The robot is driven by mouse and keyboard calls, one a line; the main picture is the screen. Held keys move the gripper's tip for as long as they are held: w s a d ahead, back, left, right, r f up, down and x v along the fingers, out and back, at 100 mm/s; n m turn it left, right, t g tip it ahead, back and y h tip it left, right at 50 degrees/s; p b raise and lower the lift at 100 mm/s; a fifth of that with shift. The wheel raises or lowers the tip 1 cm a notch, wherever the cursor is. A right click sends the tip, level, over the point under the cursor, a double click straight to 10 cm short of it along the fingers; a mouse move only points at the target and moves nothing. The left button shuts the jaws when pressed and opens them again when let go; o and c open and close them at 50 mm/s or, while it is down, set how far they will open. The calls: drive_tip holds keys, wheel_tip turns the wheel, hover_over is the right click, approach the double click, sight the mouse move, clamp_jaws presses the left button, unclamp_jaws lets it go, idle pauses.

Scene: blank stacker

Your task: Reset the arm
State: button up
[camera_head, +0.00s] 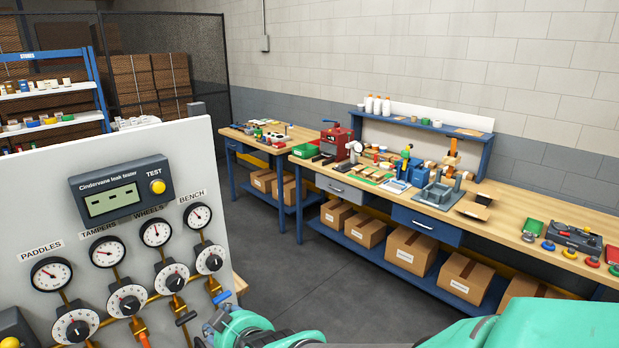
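My teal arm (545,326) shows along the bottom edge, with a rounded teal joint (240,325) at the lower middle, close to the right side of a pale test panel (45,190). My gripper's fingers cannot be made out in this view.
A long wooden workbench (510,205) holds a red machine (335,142), tools and parts. Cardboard boxes (410,250) sit on its lower shelf. A smaller bench (235,133) stands behind. Blue-framed shelves (97,75) are at left. Grey floor (300,270) between panel and benches is clear.

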drive_tip(key=s+d+r+m+h, duration=0.1)
drive_tip(key=d+r, duration=0.1)
drive_tip(key=d, duration=0.6)
drive_tip(key=s+d+r+m+g+h, duration=0.1)
drive_tip(key=d+r, duration=0.2)
drive_tip(key=d, duration=0.4)
drive_tip(key=s+d+r+m+h, duration=0.1)
drive_tip(key=d+r+h, duration=0.1)
drive_tip(key=d, duration=0.6)
drive_tip(key=s+d+r+m+g+h, duration=0.2)
drive_tip(key=s+d+r+m+h, duration=0.1)
drive_tip(key=s+d, duration=1.1)
drive_tip(key=d+m, duration=0.1)
drive_tip(key=d, duration=0.2)
drive_tip(key=shift+s+d+r, duration=0.15)
drive_tip(key=shift+d, duration=0.1)
